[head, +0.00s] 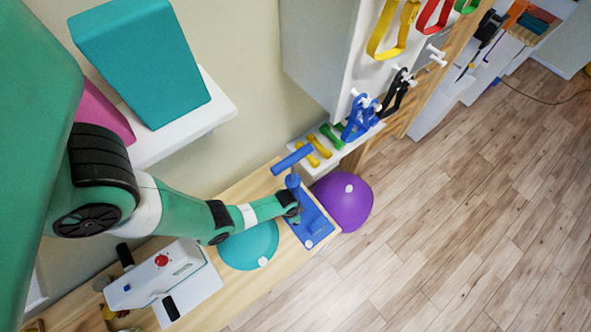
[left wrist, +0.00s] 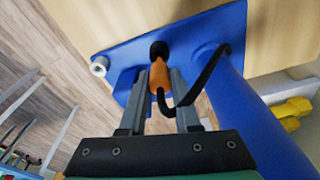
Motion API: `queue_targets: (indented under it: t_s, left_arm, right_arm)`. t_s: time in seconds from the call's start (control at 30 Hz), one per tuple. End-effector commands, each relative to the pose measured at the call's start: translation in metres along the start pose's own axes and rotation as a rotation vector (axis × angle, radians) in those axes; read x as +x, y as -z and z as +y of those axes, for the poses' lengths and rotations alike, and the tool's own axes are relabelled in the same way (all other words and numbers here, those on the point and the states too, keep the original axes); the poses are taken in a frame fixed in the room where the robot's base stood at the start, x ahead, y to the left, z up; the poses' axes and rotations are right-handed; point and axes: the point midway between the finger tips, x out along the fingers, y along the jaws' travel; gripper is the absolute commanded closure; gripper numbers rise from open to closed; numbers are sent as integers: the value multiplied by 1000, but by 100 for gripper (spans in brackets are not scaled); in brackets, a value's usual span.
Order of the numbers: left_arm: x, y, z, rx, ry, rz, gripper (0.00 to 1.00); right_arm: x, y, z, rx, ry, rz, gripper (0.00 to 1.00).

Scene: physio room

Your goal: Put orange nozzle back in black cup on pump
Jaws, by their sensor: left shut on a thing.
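The blue pump (head: 318,229) stands on the wooden bench, its T-handle (head: 292,160) up. In the left wrist view its blue base (left wrist: 225,28) and thick barrel (left wrist: 255,115) show. My left gripper (head: 294,212) is low beside the pump. In the left wrist view its fingers (left wrist: 159,92) are shut on the orange nozzle (left wrist: 158,75). A black hose (left wrist: 195,85) loops from the nozzle to the barrel. The black cup (left wrist: 158,49) on the base lines up with the nozzle's far end. I cannot tell whether the tip is inside it. My right gripper is not in view.
A teal dome (head: 249,245) and a purple ball (head: 343,201) flank the pump. A white device (head: 165,283) stands left on the bench. Small dumbbells (head: 320,146) lie on a low shelf behind. The floor at right is clear.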

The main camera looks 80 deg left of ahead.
Motion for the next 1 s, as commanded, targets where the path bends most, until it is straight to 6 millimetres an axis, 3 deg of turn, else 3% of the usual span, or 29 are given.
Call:
queue_targets:
  t_s: [1.0]
  left_arm:
    - [22,-3,0,0,0,0,100]
  right_arm:
    - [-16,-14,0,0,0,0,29]
